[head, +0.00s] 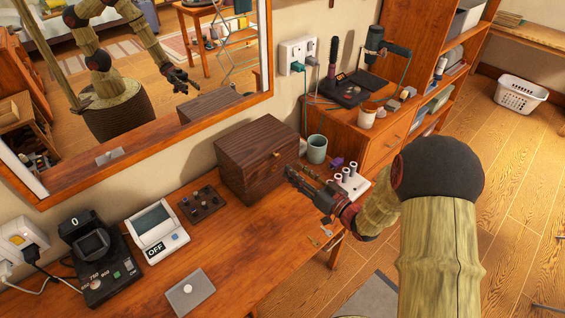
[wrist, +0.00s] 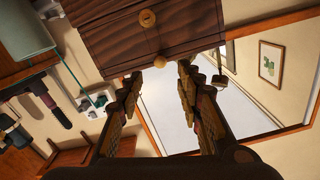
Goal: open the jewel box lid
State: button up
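The jewel box (head: 250,165) is a dark brown wooden box on the desk against the wall, below the mirror's right end. Its lid (head: 262,132) looks closed. A small brass knob (head: 277,155) shows on its front. In the wrist view the box (wrist: 195,20) appears upside down at the top, with a brass knob on each side of a seam: one knob (wrist: 147,18) above and another knob (wrist: 154,62) below. My gripper (head: 291,172) is in front of the box's right part. Its fingers (wrist: 160,74) are apart and empty, with the lower knob appearing between the tips. Contact is not visible.
A green cup (head: 317,149) stands right of the box, beside a holder with white cylinders (head: 346,180). A small dark tray (head: 201,204) lies left of the box. The mirror (head: 140,60) hangs behind. Bare desk (head: 240,235) lies in front of the box.

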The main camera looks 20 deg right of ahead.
aim_at(279, 157)
jog(key=b+x, duration=0.1)
jog(key=x, duration=0.6)
jog(key=shift+w+a+b, duration=0.1)
jog(key=shift+b, duration=0.3)
jog(key=shift+c, duration=0.6)
jog(key=c, duration=0.7)
grip_shut()
